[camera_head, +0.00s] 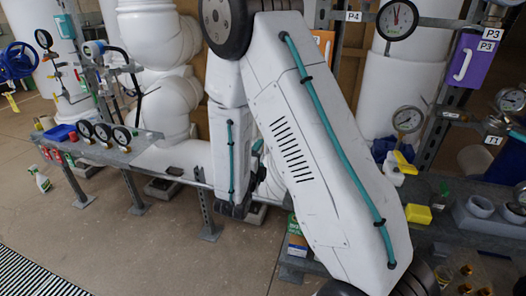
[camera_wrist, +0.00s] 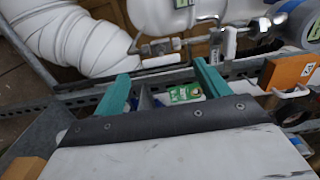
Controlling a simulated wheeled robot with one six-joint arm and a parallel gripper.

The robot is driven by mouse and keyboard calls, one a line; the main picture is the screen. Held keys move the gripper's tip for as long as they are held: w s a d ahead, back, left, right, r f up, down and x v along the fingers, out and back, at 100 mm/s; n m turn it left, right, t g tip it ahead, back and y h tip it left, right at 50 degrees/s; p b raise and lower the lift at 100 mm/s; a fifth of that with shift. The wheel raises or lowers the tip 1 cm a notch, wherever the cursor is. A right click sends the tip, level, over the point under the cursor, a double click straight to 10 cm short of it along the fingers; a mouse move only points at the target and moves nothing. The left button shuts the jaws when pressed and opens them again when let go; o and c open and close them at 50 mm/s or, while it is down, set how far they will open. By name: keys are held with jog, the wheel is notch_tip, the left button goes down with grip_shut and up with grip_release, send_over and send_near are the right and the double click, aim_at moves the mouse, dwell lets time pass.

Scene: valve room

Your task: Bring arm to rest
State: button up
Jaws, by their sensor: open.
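My gripper (camera_wrist: 162,78) shows in the wrist view with its two teal fingers spread apart. Nothing is held between them. Beyond the gap lies a small green and white item (camera_wrist: 186,93), apart from the fingers. In the head view my white arm with its teal cable is folded and fills the middle of the picture. It hides much of the bench behind it, and my gripper cannot be made out clearly there.
White pipes (camera_head: 160,70) stand behind the arm, close beyond the fingers in the wrist view. Gauges (camera_head: 397,20) and a purple tag (camera_head: 472,60) are at right. A yellow sponge (camera_head: 418,214) lies on the right bench. A spray bottle (camera_head: 41,180) stands on open floor at left.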

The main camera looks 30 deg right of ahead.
jog(key=shift+s+a, duration=0.4)
jog(key=shift+a, duration=0.1)
